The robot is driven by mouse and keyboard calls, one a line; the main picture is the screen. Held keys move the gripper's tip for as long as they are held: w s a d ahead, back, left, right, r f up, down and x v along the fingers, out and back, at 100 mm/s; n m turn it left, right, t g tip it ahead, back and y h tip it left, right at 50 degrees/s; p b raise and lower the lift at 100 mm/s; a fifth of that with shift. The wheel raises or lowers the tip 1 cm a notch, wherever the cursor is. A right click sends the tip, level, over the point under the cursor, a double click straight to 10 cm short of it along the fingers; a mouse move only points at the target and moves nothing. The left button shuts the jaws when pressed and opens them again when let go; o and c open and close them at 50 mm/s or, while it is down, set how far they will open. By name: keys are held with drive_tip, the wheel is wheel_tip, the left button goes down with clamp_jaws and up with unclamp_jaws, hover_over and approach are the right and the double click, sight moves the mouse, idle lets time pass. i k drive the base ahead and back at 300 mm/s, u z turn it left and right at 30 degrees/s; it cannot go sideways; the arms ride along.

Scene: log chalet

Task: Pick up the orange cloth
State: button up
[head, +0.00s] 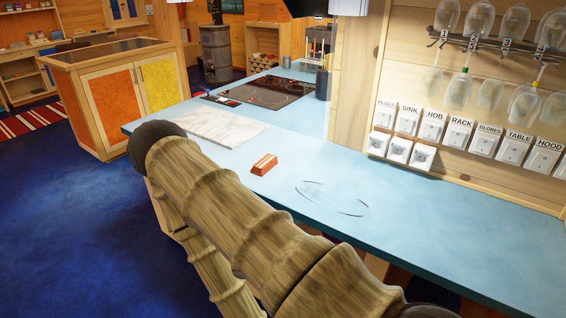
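The orange cloth (264,164) appears as a small, folded, block-like orange piece with a pale band on its front side. It lies flat on the blue countertop (440,230), near its front edge, just right of a white marble board. Nothing touches it that I can see. My arm crosses the foreground below and left of it. My gripper is not in view.
A white marble slab (222,127) lies left of the cloth. A clear, dish-like outline (331,199) shows on the counter to the right. A black hob (262,92) and a dark cylinder (323,84) are behind. Glasses (458,92) hang above labelled switches (432,125).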

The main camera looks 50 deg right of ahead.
sight(269, 162)
drive_tip(key=k, duration=0.15)
drive_tip(key=z, duration=0.85)
